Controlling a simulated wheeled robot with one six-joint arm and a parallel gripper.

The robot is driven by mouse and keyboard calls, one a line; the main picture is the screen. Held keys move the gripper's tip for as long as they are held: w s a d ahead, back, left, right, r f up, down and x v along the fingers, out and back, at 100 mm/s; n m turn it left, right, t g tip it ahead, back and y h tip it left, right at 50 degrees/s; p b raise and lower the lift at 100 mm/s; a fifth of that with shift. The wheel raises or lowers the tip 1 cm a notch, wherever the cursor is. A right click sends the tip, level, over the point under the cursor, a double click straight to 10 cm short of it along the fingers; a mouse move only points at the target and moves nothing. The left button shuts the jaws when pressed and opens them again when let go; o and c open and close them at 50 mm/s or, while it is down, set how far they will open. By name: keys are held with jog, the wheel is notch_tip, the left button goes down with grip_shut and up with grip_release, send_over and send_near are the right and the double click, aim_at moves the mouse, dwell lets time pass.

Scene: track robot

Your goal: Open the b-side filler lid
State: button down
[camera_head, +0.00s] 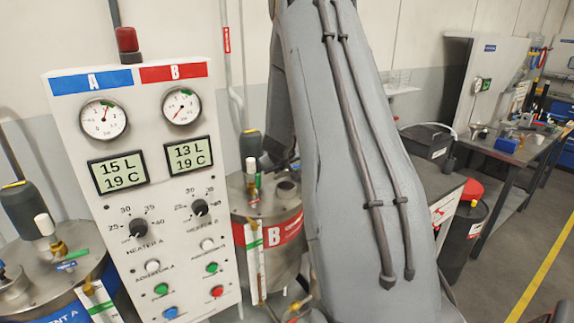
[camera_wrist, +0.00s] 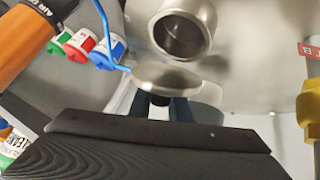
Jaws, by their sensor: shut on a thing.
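The b-side tank (camera_head: 283,256) stands behind my arm in the head view, with a red band marked B. Its metal filler neck (camera_head: 287,191) rises from the top. In the wrist view the neck (camera_wrist: 184,32) is uncovered and I see into its dark opening. The round metal lid (camera_wrist: 166,78) is just below the neck in that picture, tilted and off the opening. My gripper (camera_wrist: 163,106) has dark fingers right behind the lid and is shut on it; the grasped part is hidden. The head view does not show my gripper, as my arm covers that area.
A control panel (camera_head: 146,190) stands left, with the A tank (camera_head: 50,270) beside it. In the wrist view, an orange cylinder (camera_wrist: 28,38), a thin blue line (camera_wrist: 104,32) and coloured labelled parts (camera_wrist: 78,42) lie left. A yellow part (camera_wrist: 309,100) is at right.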

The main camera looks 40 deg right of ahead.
aim_at(282, 171)
dwell(0.4)
jog(key=c, duration=1.6)
grip_release()
jog(key=shift+w+a, duration=0.1)
jog(key=shift+c, duration=0.2)
jog(key=shift+r, duration=0.1)
jog(key=v, duration=0.7)
jog(key=shift+s+a+r, duration=0.15)
jog(key=shift+s, duration=0.1)
